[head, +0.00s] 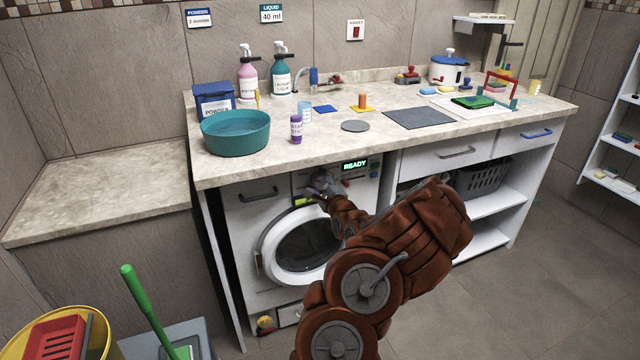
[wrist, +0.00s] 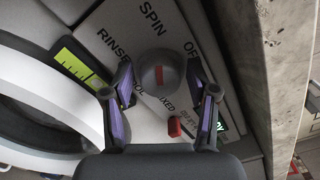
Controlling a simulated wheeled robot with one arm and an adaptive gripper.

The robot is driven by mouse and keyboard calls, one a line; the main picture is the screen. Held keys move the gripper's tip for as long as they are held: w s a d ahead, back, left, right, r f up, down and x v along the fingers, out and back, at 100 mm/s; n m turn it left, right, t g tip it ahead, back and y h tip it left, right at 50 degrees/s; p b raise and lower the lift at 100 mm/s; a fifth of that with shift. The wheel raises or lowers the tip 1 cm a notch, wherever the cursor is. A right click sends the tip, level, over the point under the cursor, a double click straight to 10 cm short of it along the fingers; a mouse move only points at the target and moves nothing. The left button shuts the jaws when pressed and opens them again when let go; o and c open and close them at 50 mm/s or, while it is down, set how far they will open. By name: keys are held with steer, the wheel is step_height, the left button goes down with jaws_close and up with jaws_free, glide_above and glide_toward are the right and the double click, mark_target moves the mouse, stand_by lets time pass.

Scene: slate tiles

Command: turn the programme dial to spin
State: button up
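The programme dial (wrist: 152,83) is a grey round knob with a short red mark, on the white panel of the washing machine (head: 250,215). In the wrist view, SPIN is printed above the dial, the partly hidden OFF at upper right, RINSE at upper left. The red mark stands nearly upright in that picture; which word it indicates I cannot tell. My gripper (wrist: 160,78) is open, one finger either side of the dial, with visible gaps. In the head view my gripper (head: 322,189) is at the panel and hides the dial.
A display (head: 355,165) reads READY. A red button (wrist: 174,127) sits near the dial, and a yellow-green strip (wrist: 78,65) at left. The round door (head: 303,240) is below. The countertop edge (wrist: 285,70) runs close on the right in the wrist view.

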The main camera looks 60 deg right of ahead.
steer(key=shift+o, duration=1.2)
steer(key=shift+s+f, duration=0.1)
steer(key=shift+s, duration=0.05)
steer(key=v, duration=1.1)
steer(key=shift+s+a, duration=0.3)
